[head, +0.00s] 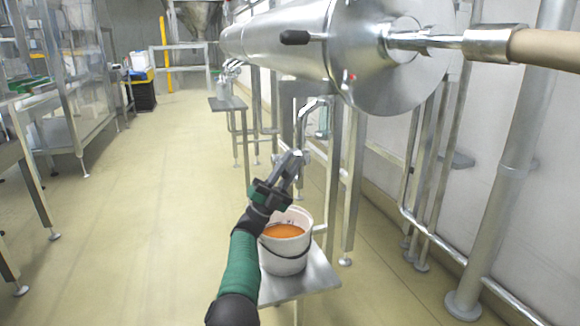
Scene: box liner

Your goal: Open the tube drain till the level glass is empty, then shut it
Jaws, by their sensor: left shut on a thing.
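My left gripper (299,157), on its black and green arm, is shut on a small metal part at the lower end of a bent steel drain tube (303,118). The gripper hides most of this part, so I cannot tell whether the drain is open. Below it stands a white bucket (284,262) holding orange liquid. No stream into the bucket is visible. My right gripper is not in view.
The bucket stands on a small steel stand (318,275). Steel legs and pipes (352,190) rise close behind it. A pipe with a beige sleeve (545,48) crosses the upper right. The floor (140,210) to the left is clear.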

